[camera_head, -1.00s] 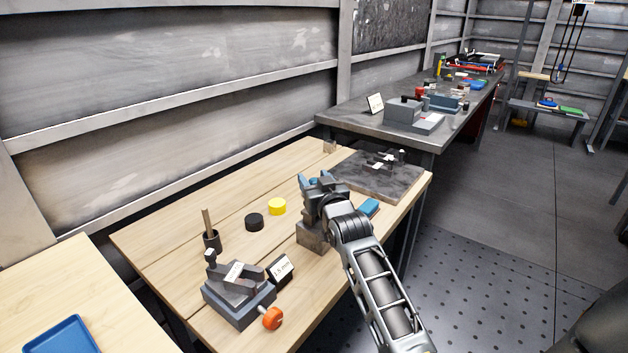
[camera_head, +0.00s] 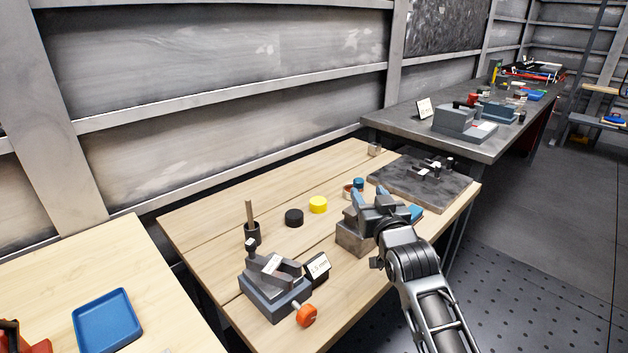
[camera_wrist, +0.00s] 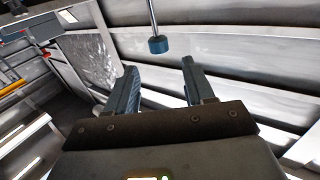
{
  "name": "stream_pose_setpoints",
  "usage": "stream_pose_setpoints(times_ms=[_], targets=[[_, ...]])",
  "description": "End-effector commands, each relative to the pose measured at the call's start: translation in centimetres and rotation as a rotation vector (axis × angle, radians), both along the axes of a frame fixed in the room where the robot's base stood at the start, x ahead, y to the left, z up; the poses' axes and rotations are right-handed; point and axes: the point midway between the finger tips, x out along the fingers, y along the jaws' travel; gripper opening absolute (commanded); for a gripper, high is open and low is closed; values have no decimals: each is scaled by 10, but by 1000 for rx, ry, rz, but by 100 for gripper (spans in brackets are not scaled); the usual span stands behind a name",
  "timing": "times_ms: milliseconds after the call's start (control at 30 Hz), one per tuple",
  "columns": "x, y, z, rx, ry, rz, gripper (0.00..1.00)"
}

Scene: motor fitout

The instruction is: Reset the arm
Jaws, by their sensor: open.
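My gripper (camera_head: 366,199) is above the wooden workbench (camera_head: 205,228) in the head view, near a grey-brown block (camera_head: 353,239). My arm reaches up to it from the lower right. In the wrist view my gripper (camera_wrist: 160,76) shows two blue-grey fingers set wide apart, with nothing between them. A blue cylinder (camera_wrist: 158,45) on a thin rod shows beyond the fingertips in the wrist view. I cannot tell whether the gripper touches the block below it.
A vise (camera_head: 275,290) with an orange knob (camera_head: 306,315) stands at the bench front. Black (camera_head: 294,217) and yellow (camera_head: 318,204) discs lie behind it. A dark plate (camera_head: 425,185) lies at the right. A blue tray (camera_head: 107,322) sits on the left table. Bare wood lies left of the discs.

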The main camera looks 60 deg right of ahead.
Motion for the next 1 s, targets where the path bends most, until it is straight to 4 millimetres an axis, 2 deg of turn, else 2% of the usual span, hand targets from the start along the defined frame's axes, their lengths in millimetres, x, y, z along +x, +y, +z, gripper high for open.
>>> stream_pose_setpoints(times_ms=[233,367,467,600,667,800,1000], targets=[[0,1,-1,1,1,2,53],[-1,23,-11,8,13,35,53],[-4,62,-27,18,32,94,53],[-20,131,-50,34,66,205,53],[-30,159,-56,40,80,253,53],[-59,219,-66,54,112,363,53],[-111,289,-66,75,159,517,53]])
